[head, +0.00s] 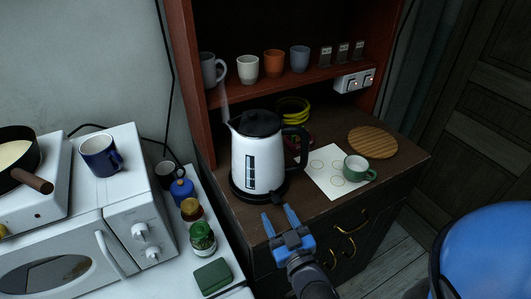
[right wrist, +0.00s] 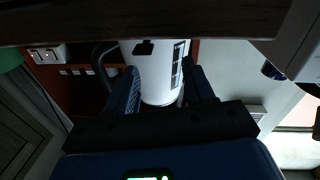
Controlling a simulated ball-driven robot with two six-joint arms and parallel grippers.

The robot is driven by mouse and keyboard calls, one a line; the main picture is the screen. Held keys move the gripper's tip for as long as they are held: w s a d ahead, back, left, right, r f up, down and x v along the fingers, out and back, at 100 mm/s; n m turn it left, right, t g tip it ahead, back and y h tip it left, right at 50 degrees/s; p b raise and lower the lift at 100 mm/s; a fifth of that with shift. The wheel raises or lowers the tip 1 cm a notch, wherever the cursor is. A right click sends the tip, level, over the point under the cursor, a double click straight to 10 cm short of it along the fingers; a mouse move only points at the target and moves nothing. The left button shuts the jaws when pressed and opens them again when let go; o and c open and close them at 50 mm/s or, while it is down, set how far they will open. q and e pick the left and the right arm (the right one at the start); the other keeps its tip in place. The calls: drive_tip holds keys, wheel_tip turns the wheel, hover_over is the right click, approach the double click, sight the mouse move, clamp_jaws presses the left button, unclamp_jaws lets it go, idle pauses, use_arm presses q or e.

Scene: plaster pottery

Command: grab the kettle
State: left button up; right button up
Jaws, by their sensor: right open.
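The kettle (head: 260,158) is white with a black lid and a black handle on its right side. It stands upright on a black base on the dark wooden cabinet, and steam rises by its spout. My right gripper (head: 279,216) is open and empty, in front of the kettle and lower in the head view, with its blue fingers pointing towards it. In the right wrist view the kettle (right wrist: 160,82) shows between and beyond the open fingers, partly hidden. My left gripper is not in view.
A green cup (head: 357,169) stands on a white sheet (head: 325,185) right of the kettle, near a round wooden board (head: 372,142). A yellow cable coil (head: 293,108) lies behind. Small jars (head: 202,237) and a microwave (head: 75,262) are left. A shelf (head: 262,92) holds several mugs.

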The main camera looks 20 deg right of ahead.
sight(304, 156)
drive_tip(key=w+d+r+m+g+h+p, duration=0.1)
drive_tip(key=w+d+r+m+h, duration=0.1)
drive_tip(key=d, duration=0.1)
drive_tip(key=w+d+r+m+h+p, duration=0.1)
drive_tip(key=w+d+r+m+h, duration=0.1)
drive_tip(key=d+r+h, duration=0.1)
drive_tip(key=w+d+r+m+g+h+p, duration=0.1)
drive_tip(key=w+d+r+m+h+p, duration=0.1)
drive_tip(key=d, duration=0.2)
drive_tip(key=shift+w+r+m+g+h, duration=0.2)
drive_tip(key=shift+w+m+g+h, duration=0.1)
drive_tip(key=shift+w+h, duration=0.1)
drive_tip(key=shift+w+d+f, duration=0.1)
drive_tip(key=shift+w+d, duration=0.05)
drive_tip(key=shift+w, duration=0.15)
drive_tip(key=shift+w+d+p, duration=0.35)
drive_tip(key=shift+w+p, duration=0.1)
drive_tip(key=shift+p, duration=0.25)
drive_tip(key=p+x, duration=0.1)
drive_tip(key=x, duration=0.2)
drive_tip(key=shift+p, duration=0.3)
drive_tip(key=shift+w+d+f, duration=0.2)
drive_tip(key=shift+w+d, duration=0.1)
drive_tip(key=shift+w, duration=0.15)
clamp_jaws()
